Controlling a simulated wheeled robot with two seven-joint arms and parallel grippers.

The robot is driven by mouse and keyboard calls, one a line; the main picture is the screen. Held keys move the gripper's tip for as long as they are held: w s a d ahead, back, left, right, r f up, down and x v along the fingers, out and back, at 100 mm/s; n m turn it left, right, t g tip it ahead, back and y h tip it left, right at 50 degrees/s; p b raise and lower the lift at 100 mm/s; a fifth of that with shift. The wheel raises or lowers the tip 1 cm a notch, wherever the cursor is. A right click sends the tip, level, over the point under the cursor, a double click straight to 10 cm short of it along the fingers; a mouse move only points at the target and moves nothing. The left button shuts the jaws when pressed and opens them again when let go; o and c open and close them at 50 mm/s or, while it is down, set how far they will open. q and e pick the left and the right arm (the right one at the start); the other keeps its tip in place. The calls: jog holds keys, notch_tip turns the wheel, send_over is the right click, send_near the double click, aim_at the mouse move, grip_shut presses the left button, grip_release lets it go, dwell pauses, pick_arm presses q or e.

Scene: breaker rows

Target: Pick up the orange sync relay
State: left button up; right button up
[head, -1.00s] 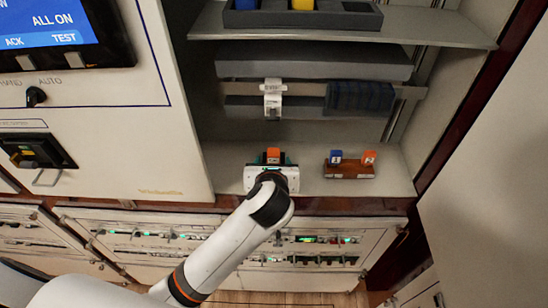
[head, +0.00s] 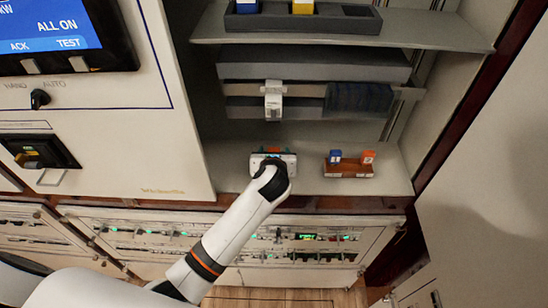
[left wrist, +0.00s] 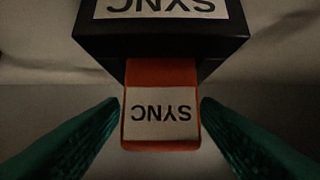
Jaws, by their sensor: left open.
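The orange sync relay (left wrist: 160,88) fills the middle of the left wrist view, with a white label reading SYNC upside down. It sits against a black block (left wrist: 160,40) that carries its own SYNC label. My left gripper (left wrist: 160,125) is open, with one green finger on each side of the relay's near end. Small gaps seem to remain between fingers and relay. My right gripper is not in view.
A brown wooden block (head: 348,172) with a blue and an orange piece stands right of my gripper on the lower shelf (head: 395,180). A white device (head: 273,100) hangs on the rail above. A grey tray (head: 345,27) is on the upper shelf. The cabinet wall is close on the left.

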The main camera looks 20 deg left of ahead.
pick_arm(q)
jog(key=shift+c, duration=0.4)
jog(key=c, duration=1)
jog(key=shift+r, duration=0.15)
